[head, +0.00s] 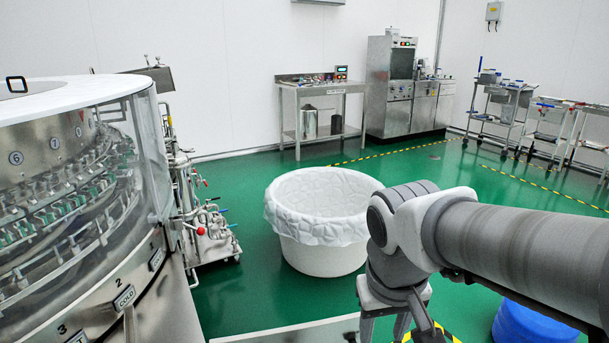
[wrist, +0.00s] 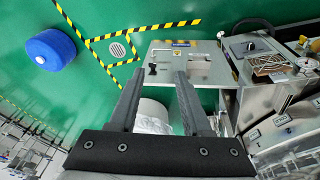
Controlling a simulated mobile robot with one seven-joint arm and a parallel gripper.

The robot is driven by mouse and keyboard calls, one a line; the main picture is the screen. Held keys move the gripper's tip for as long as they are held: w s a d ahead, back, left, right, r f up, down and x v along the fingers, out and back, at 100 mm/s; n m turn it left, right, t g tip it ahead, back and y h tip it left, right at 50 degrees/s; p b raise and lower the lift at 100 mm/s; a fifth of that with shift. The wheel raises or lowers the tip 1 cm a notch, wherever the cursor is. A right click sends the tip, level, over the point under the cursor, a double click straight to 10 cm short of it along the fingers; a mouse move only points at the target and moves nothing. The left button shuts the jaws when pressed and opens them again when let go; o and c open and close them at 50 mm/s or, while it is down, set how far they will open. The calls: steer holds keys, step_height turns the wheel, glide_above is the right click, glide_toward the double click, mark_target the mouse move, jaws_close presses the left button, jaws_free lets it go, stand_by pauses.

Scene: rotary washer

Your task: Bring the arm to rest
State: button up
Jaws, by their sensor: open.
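My arm reaches in from the right edge of the head view, with its grey and white links (head: 400,215) bending downward near the lower middle. In the wrist view my gripper (wrist: 159,75) has its two dark fingers spread apart, with nothing held between them. The fingertips appear over a grey metal plate (wrist: 195,70), which carries small black fittings. I cannot tell how far above it they are. In the head view the fingertips are not clearly seen.
A white lined tub (head: 320,258) stands on the green floor, partly behind my arm. The round washer (head: 70,190) fills the left side. A blue drum (head: 535,322) stands at lower right. A steel table (head: 320,90) and cabinets (head: 405,95) line the back wall.

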steer(key=s+d+r+m+t, duration=0.1)
steer(key=s+d+r+t, duration=0.2)
steer(key=s, duration=0.3)
step_height(320, 180, up, 23)
steer(key=p, duration=2.3)
steer(key=shift+r+y, duration=0.15)
steer(key=shift+y, duration=0.25)
steer(key=shift+w+a, duration=0.15)
steer(key=shift+a, duration=0.15)
